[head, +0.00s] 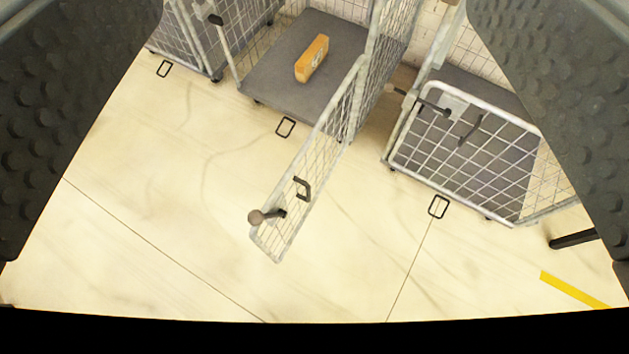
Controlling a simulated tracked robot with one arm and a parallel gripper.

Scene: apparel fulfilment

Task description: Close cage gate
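A wire-mesh cage gate (316,160) stands swung open, reaching out over the floor from the right side of the middle roll cage (285,85). The gate has a black handle (302,188) and a latch with a round grey-brown knob (256,217) near its free end. An orange-brown box (312,58) lies on the grey base of the middle cage. My gripper (318,130) shows as two dark, bumpy fingers at the left and right picture edges. They are wide apart, with nothing between them, and appear nearer to the camera than the gate.
Another roll cage (465,150) stands to the right with its gate shut and a black handle on it. Part of a further cage (190,40) stands at the upper left. Black rectangular floor marks lie before the cages. The pale floor (150,200) at left and front is clear.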

